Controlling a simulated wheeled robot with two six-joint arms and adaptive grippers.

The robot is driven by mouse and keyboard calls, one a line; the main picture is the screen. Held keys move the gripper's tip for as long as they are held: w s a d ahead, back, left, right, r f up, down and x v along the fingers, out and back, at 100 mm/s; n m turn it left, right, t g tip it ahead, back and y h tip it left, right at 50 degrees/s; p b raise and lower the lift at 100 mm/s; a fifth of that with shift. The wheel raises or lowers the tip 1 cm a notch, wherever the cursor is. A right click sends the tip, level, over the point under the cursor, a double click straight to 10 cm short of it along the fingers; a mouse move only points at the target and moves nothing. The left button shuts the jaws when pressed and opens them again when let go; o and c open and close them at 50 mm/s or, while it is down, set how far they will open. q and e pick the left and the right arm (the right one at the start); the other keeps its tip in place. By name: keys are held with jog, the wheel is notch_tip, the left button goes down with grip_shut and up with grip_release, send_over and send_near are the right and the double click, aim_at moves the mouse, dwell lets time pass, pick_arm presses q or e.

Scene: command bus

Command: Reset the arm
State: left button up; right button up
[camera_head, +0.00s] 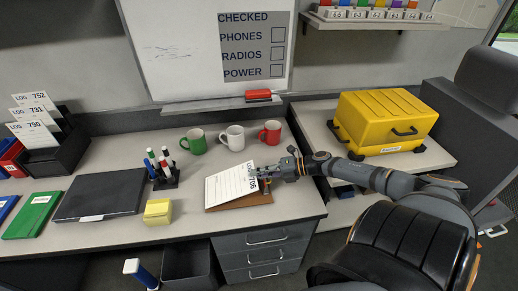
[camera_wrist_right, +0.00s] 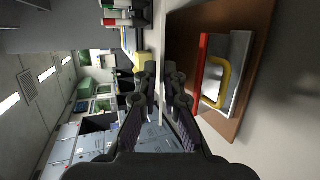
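In the head view, a white log card (camera_head: 228,187) with ruled lines leans at a tilt over a brown clipboard (camera_head: 246,202) on the desk. My right gripper (camera_head: 263,177) is at the card's right edge, by its number label. In the right wrist view, the fingers (camera_wrist_right: 160,78) are close together with the thin pale card edge between them. The clipboard also shows there (camera_wrist_right: 255,45), with a red, white and yellow part on it, apart from the fingers. My left gripper is not in view.
Green (camera_head: 194,141), white (camera_head: 233,137) and red (camera_head: 270,133) mugs stand behind the card. A pen holder (camera_head: 165,182), yellow pad (camera_head: 158,211) and dark laptop (camera_head: 100,195) are to the left. A yellow case (camera_head: 385,120) sits at the right; a chair (camera_head: 405,245) is in front.

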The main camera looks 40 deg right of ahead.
jog(key=o, duration=0.4)
jog(key=shift+c, duration=0.2)
jog(key=shift+s+d+r+p, duration=0.1)
jog(key=shift+d+r+p, duration=0.15)
jog(key=shift+p, duration=0.15)
jog(key=p+v, duration=0.3)
jog(key=v, duration=0.1)
jog(key=shift+w+d+p, duration=0.25)
jog(key=shift+d+p, duration=0.05)
jog(key=shift+d, duration=0.15)
notch_tip(320, 180, up, 6)
jog(key=p, duration=0.6)
jog(key=shift+f, duration=0.1)
